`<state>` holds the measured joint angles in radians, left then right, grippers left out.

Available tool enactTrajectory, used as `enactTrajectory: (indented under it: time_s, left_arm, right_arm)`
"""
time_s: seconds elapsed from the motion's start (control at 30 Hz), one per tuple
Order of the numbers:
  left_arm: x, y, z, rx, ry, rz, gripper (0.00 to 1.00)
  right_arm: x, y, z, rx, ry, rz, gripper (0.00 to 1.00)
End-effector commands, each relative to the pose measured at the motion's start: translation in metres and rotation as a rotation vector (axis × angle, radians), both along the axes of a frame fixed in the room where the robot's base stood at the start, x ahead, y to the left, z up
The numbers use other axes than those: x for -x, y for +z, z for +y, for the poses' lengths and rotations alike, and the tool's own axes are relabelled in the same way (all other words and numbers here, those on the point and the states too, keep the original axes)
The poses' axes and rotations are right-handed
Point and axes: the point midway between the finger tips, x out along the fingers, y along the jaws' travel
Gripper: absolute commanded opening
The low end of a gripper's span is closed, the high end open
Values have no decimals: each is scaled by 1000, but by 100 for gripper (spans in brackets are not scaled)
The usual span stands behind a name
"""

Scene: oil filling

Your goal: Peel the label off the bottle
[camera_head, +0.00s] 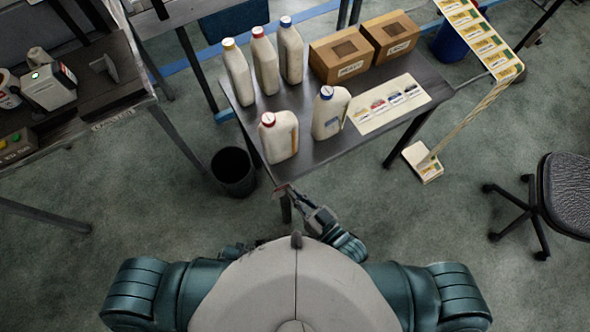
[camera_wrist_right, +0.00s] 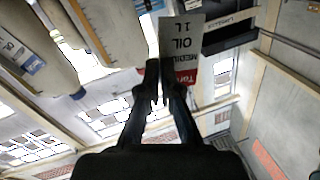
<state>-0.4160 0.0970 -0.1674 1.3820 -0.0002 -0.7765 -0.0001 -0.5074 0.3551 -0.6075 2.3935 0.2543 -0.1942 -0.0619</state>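My right gripper (camera_head: 284,190) is in front of the table's near edge, below the front bottles. In the wrist view its fingers (camera_wrist_right: 160,68) are closed together at the edge of a white and red label (camera_wrist_right: 182,45) reading "OIL 1L". The label is off any bottle; a small reddish patch shows at the fingertips in the head view. A white bottle with a red cap (camera_head: 279,138) and one with a blue cap (camera_head: 330,112) stand upright at the table's front. My left gripper (camera_head: 240,248) is mostly hidden by my body.
Three more bottles (camera_head: 265,62) and two cardboard boxes (camera_head: 365,48) stand behind on the table (camera_head: 330,160). A sheet of labels (camera_head: 390,105) lies at right. A black bin (camera_head: 232,172) stands on the floor left of the table. A label strip stand (camera_head: 485,45) is at far right.

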Motion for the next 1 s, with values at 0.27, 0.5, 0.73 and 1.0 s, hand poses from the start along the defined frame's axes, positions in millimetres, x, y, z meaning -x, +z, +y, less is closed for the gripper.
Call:
enactTrajectory:
  time_s: [0.27,0.5,0.73,1.0]
  left_arm:
    - [0,0,0,0,0,-2,40]
    - [-2,0,-1,1,2,-1,40]
    - [-4,9,-1,1,1,-5,40]
    - [-5,19,0,1,1,-9,40]
  right_arm:
    - [13,2,0,-1,0,-1,0]
    - [13,2,0,-1,0,-1,0]
    - [22,8,-7,1,0,-1,0]
    - [36,14,-17,1,0,1,0]
